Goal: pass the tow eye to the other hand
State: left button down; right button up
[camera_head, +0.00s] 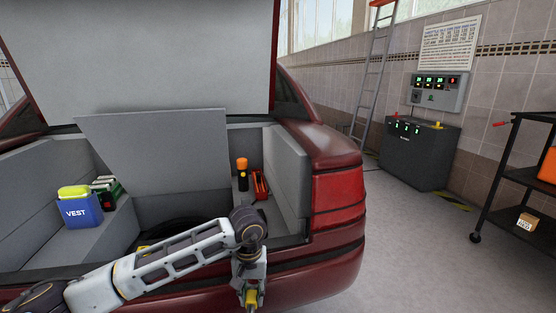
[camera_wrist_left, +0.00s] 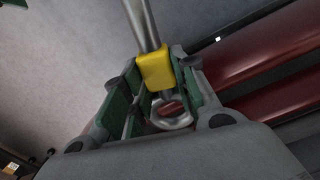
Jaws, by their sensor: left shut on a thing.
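The tow eye shows best in the left wrist view: a grey metal shaft, a yellow collar (camera_wrist_left: 155,71) and a metal ring at the near end. My left gripper (camera_wrist_left: 157,88) is shut on the tow eye, with its green-lined fingers on both sides of the collar and ring. In the head view my left gripper (camera_head: 250,285) points down in front of the red car's rear bumper, and a yellow bit of the tow eye (camera_head: 251,298) shows between its fingers. The shaft's far end is cut off by the top of the wrist view. My right gripper is in neither view.
The car's open trunk (camera_head: 276,240) holds a blue vest pouch (camera_head: 80,208), a flashlight (camera_head: 242,175) and a red tool (camera_head: 260,185). A raised floor panel (camera_head: 160,150) stands in it. Clear floor (camera_head: 420,260) lies right of the car, before a black shelf cart (camera_head: 515,190).

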pick_arm(q)
jog(key=shift+r, duration=0.15)
dwell(0.4)
notch_tip(320, 180, up, 23)
jog(key=w+a+m, duration=0.1)
jog(key=a+m, duration=0.1)
jog(key=m, duration=0.6)
jog(key=shift+w, duration=0.15)
